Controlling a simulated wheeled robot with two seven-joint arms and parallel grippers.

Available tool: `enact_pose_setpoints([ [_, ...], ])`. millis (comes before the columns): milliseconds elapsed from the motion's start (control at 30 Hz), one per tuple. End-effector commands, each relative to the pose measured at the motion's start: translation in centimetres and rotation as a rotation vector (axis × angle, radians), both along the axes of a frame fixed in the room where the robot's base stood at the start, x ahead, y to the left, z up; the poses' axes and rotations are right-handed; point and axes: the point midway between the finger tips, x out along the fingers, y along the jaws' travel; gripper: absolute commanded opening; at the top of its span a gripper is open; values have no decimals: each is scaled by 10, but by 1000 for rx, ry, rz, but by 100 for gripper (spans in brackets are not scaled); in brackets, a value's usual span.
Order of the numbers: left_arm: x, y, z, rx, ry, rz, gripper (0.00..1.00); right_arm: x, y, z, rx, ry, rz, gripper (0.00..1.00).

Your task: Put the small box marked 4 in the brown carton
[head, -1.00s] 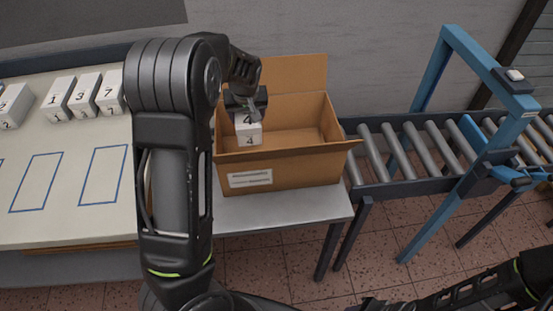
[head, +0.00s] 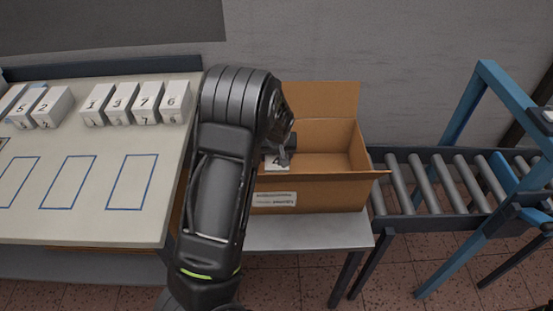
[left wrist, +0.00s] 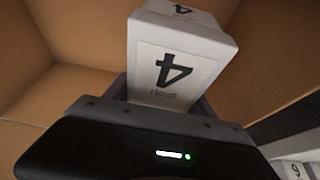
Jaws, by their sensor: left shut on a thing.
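The small white box marked 4 (head: 275,163) is inside the open brown carton (head: 330,190), near its left side. My left gripper (head: 284,154) is shut on this box. The arm hides part of the box and the carton's left end in the head view. In the left wrist view the box (left wrist: 178,65) shows its 4 in front of the gripper, with brown carton walls (left wrist: 75,35) around it. I cannot tell whether the box touches the carton floor. My right gripper is not in view.
The carton stands on a grey table (head: 300,234) beside a roller conveyor (head: 430,185) with a blue frame (head: 465,120). Several white numbered boxes (head: 122,100) stand on the pale table (head: 90,225) at left, behind blue outlined rectangles (head: 133,182). The carton's right part is empty.

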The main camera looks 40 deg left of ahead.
Motion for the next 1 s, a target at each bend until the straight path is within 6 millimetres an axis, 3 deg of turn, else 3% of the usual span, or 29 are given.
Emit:
enact_pose_setpoints([
  [167, 0, 0, -19, 0, 0, 0, 15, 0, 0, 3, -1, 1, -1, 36],
  [933, 1, 0, -31, 0, -1, 0, 15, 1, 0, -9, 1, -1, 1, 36],
  [967, 0, 0, -31, -1, -1, 0, 65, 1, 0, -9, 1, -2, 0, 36],
  [1000, 0, 0, -31, -1, -1, 0, 68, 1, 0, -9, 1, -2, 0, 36],
])
